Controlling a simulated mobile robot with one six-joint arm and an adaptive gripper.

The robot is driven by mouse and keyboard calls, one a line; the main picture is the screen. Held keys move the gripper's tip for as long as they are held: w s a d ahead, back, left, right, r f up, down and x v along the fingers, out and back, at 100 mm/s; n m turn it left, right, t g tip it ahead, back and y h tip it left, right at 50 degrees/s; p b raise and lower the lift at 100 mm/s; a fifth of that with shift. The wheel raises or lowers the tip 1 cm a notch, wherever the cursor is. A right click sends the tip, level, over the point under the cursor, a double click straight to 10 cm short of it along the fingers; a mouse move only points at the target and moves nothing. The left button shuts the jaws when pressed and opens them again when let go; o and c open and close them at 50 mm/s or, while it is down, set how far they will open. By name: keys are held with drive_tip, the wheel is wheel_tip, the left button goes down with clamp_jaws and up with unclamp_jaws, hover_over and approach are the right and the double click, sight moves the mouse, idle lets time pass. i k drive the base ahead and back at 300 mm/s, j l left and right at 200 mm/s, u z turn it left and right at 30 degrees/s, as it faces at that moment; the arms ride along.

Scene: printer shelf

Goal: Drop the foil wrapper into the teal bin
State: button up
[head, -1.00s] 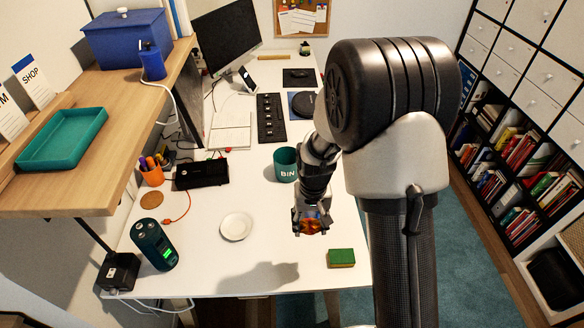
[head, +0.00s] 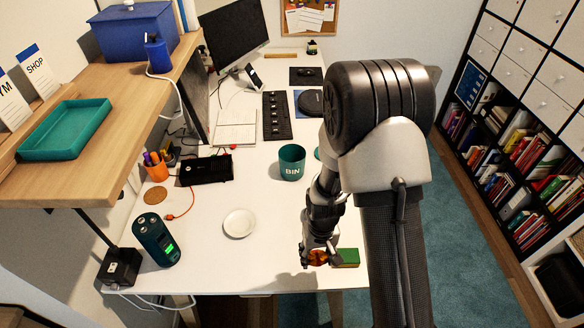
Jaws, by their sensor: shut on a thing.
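The teal bin (head: 291,163), a small cup marked BIN, stands upright on the white desk, left of my arm. My gripper (head: 318,258) is near the front edge of the desk, in front of the bin and slightly right of it. It is shut on a shiny orange thing (head: 317,258), which looks like the foil wrapper. The fingers hide part of it. I cannot tell how far it is above the desk.
A green and yellow sponge (head: 347,258) lies right beside my gripper. A white saucer (head: 239,224) and a dark teal device (head: 156,240) are to the left. A black box (head: 205,170) sits left of the bin. The desk (head: 265,200) between saucer and bin is clear.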

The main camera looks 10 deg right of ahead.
sight(290, 174)
drive_tip(key=l+z, duration=0.2)
drive_tip(key=z, duration=0.85)
drive_tip(key=i+l+z, duration=0.2)
drive_tip(key=l, duration=0.35)
drive_tip(key=i+l+z, duration=0.2)
drive_tip(key=i+l, duration=0.15)
drive_tip(key=i+l+z, duration=0.25)
drive_tip(key=l, duration=0.3)
drive_tip(key=i+u, duration=0.3)
drive_tip(key=u, duration=0.15)
drive_tip(key=i+u, duration=0.4)
drive_tip(key=i+l+u, duration=0.1)
drive_tip(key=u, duration=0.35)
drive_tip(key=i+l+u, duration=0.25)
drive_tip(key=u, duration=0.15)
drive_tip(key=i+u, duration=0.2)
drive_tip(key=u, duration=0.2)
drive_tip(key=i+l+u, duration=0.1)
drive_tip(key=i+u, duration=0.15)
drive_tip(key=u, duration=0.15)
drive_tip(key=i+l+u, duration=0.15)
drive_tip(key=u, duration=0.25)
drive_tip(key=i+l+u, duration=0.2)
drive_tip(key=u, duration=0.2)
drive_tip(key=i+l+u, duration=0.15)
drive_tip(key=l+u, duration=0.15)
drive_tip(key=u, duration=0.15)
